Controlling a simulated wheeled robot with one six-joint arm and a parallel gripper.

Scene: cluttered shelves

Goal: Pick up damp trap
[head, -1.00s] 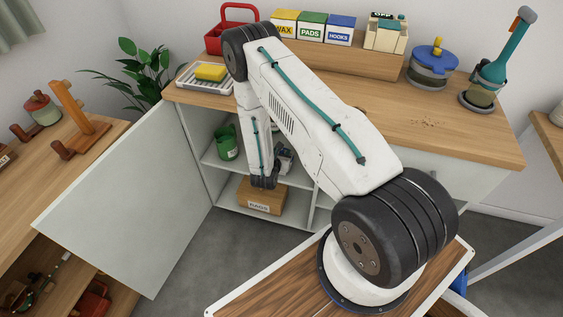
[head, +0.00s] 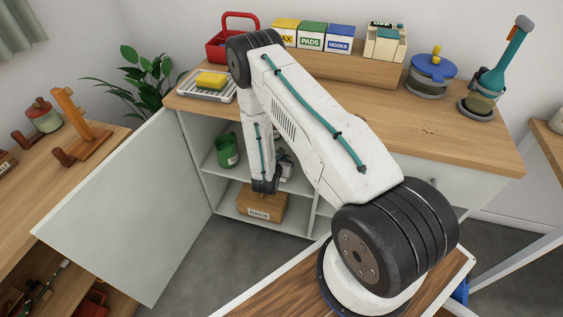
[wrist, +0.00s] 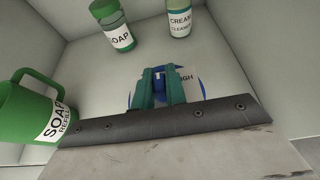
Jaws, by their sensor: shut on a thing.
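The damp trap (wrist: 190,80) shows in the wrist view as a white and blue thing with a partly hidden label ending in "GH". My gripper (wrist: 161,78), with teal fingers, is shut on it and covers its middle. In the head view my gripper (head: 265,186) points down in the open cupboard, above the rags box. A small white and grey thing (head: 286,166) shows beside the arm there; I cannot tell if it is the trap.
In the wrist view a green soap refill jug (wrist: 35,105) stands close at left. A soap bottle (wrist: 113,28) and a cream cleaner bottle (wrist: 180,20) stand beyond. The rags box (head: 260,205) sits on the lower shelf. The cupboard door (head: 125,215) stands open at left.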

